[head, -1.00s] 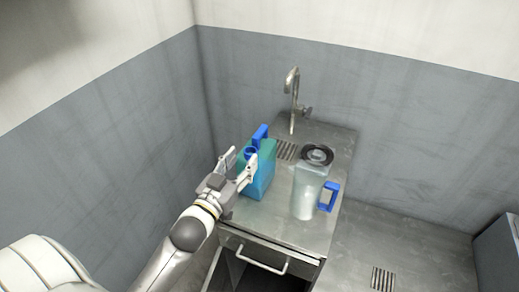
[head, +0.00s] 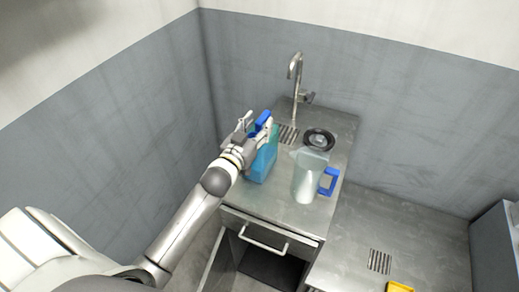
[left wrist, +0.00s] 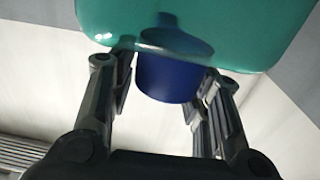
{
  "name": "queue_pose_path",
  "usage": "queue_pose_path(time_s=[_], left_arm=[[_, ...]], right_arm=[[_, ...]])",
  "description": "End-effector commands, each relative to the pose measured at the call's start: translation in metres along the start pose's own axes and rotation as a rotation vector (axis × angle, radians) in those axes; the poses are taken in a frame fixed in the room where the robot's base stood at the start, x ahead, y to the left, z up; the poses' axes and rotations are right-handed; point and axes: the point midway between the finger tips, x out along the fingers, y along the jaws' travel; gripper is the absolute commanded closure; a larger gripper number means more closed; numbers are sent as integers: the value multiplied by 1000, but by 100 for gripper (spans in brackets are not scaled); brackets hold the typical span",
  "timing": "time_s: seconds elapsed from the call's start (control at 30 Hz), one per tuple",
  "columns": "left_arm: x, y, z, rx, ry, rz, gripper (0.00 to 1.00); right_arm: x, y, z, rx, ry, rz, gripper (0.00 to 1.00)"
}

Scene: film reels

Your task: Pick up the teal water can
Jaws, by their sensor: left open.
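I cannot tell whether the fingers touch the cap. My right gripper is not in view.
A clear pitcher (head: 306,178) with a blue handle stands just right of the can. Walls close in at the left and back. A yellow object (head: 399,287) lies at the bottom right.

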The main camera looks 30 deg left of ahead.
Motion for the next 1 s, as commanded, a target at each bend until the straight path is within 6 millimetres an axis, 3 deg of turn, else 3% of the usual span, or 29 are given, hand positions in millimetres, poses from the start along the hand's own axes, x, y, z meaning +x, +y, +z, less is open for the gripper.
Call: queue_pose_path(time_s=[0.13, 0.4, 0.77, 1.0], left_arm=[[13, 0, -1, -1, 0, 0, 55], [14, 0, 0, -1, -1, 0, 55], [14, 0, 0, -1, -1, 0, 100], [14, 0, 0, -1, 0, 0, 100]], right_arm=[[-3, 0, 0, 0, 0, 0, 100], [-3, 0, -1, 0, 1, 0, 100], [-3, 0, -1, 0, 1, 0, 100], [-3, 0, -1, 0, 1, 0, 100]])
